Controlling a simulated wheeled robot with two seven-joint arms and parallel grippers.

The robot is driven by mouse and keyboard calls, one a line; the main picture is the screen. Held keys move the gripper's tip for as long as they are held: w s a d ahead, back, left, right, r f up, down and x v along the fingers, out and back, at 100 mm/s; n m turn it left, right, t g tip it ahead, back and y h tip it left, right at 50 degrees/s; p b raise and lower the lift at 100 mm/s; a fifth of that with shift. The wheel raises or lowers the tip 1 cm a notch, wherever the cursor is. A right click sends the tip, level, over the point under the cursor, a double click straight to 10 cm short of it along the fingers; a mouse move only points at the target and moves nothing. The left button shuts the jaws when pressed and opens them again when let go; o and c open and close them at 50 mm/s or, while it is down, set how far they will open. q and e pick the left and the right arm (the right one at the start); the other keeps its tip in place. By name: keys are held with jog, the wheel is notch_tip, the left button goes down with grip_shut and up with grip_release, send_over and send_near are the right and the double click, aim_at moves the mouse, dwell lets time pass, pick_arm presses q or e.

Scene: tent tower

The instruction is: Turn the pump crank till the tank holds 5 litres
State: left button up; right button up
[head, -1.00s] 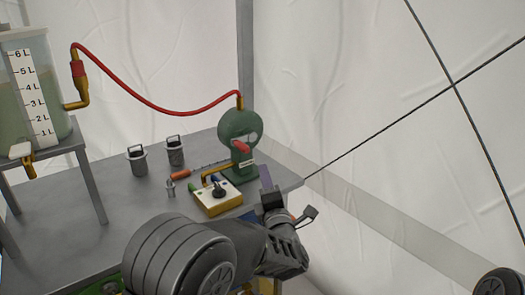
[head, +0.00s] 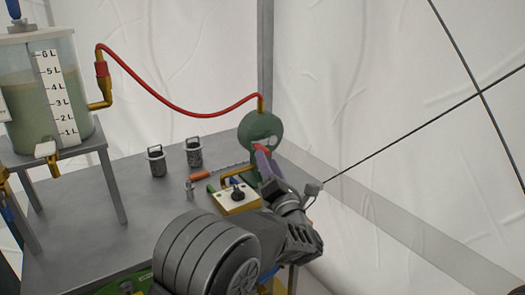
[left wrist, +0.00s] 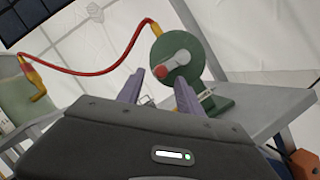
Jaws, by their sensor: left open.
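The green pump (head: 258,128) stands at the far right of the grey table. Its grey crank arm (left wrist: 176,58) with a red handle (left wrist: 162,72) shows in the left wrist view. My left gripper (left wrist: 160,84) is open, with the handle in line between its purple fingertips; I cannot tell whether it touches. In the head view the left gripper (head: 264,162) partly covers the handle. The clear tank (head: 80,85) at the left holds greenish liquid, its surface seemingly between the 4L and 5L marks, hard to read exactly. The right gripper is out of view.
A red hose (head: 170,105) joins tank and pump. A white and yellow box with a black knob (head: 238,194) sits before the pump. Two grey canisters (head: 156,162) and an orange-handled tool (head: 200,175) are on the table (head: 105,205). A dark guy rope runs at right.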

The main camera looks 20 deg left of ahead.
pick_arm(q)
jog(key=x, duration=0.5)
jog(key=shift+w, duration=0.1)
grip_shut()
dwell(0.3)
dwell(1.0)
